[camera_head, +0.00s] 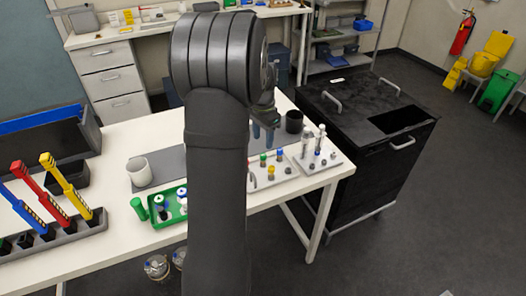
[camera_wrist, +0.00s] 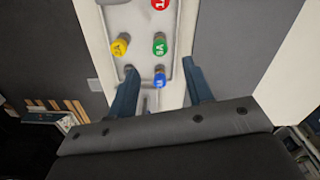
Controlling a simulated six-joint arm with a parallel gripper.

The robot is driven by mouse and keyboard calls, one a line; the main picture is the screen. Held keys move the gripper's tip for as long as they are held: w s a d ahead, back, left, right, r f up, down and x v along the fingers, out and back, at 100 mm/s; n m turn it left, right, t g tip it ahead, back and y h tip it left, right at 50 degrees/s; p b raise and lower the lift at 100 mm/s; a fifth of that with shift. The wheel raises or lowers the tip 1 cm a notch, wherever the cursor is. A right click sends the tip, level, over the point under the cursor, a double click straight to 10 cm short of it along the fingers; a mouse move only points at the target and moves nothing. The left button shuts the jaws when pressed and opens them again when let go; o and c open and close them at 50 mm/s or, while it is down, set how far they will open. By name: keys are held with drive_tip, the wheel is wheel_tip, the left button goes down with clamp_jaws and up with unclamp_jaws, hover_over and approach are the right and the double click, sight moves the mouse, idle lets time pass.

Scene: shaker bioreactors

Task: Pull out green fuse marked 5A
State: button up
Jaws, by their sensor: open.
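The green fuse (camera_wrist: 160,45) stands upright on a light panel (camera_wrist: 139,20) in the wrist view; its white marking is seen upside down and looks like 5A. A yellow fuse (camera_wrist: 120,43) is to its left, a blue fuse (camera_wrist: 160,78) just below it, and a red fuse (camera_wrist: 160,4) above, cut by the frame edge. My gripper (camera_wrist: 160,67) is open, its two dark blue fingers wide apart and nothing held. The fingertips lie below the green fuse in the picture, either side of the blue one. In the head view my gripper (camera_head: 262,133) hangs above the panel, near the green fuse (camera_head: 263,158).
A rack of coloured handled tools (camera_head: 60,230) stands left on the white table. A white cup (camera_head: 139,171), a green tray (camera_head: 172,220) and a dark cup (camera_head: 294,121) are nearby. A second panel with bottles (camera_head: 330,160) is right of the fuses. A black cabinet (camera_head: 350,155) stands beyond the table's right edge.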

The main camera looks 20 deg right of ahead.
sight(263, 155)
wheel_tip(263, 155, down, 7)
drive_tip(key=shift+r, duration=0.15)
clamp_jaws()
idle(0.4)
drive_tip(key=shift+r, duration=0.15)
drive_tip(key=shift+r, duration=0.4)
drive_tip(key=shift+r, duration=0.45)
drive_tip(key=shift+r, duration=0.3)
drive_tip(key=shift+r, duration=0.15)
